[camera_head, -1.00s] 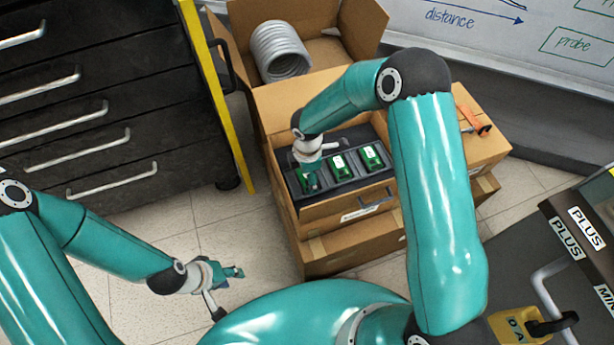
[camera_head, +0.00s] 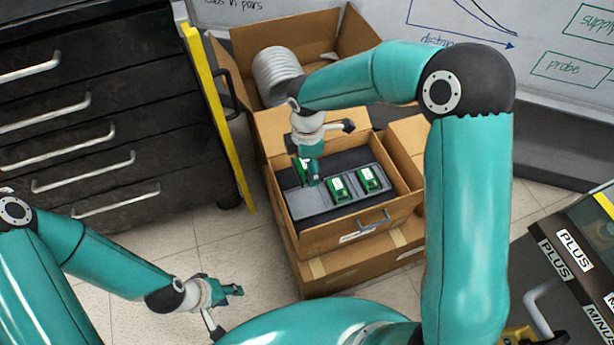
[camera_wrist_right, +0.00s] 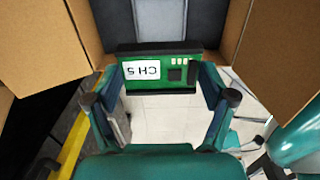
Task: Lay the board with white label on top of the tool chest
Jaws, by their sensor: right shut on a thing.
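My right gripper (camera_head: 312,180) is shut on a green board (camera_wrist_right: 181,75) with a white label (camera_wrist_right: 141,71) reading "CH 5", upside down in the right wrist view. In the head view the board (camera_head: 301,168) is mostly hidden behind the gripper, over the left part of the grey tray in the cardboard box. The tool chest (camera_head: 70,120) is the black cabinet with several drawers at the left; its top is not visible. My left gripper (camera_head: 236,291) hangs over the floor, away from the boards; its jaw opening is unclear.
Two green boards, one in the middle (camera_head: 340,189) and one to the right (camera_head: 370,178), sit in the tray (camera_head: 322,198). A grey coil (camera_head: 277,75) lies in the open box behind. A yellow upright edge (camera_head: 222,120) stands between chest and boxes.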

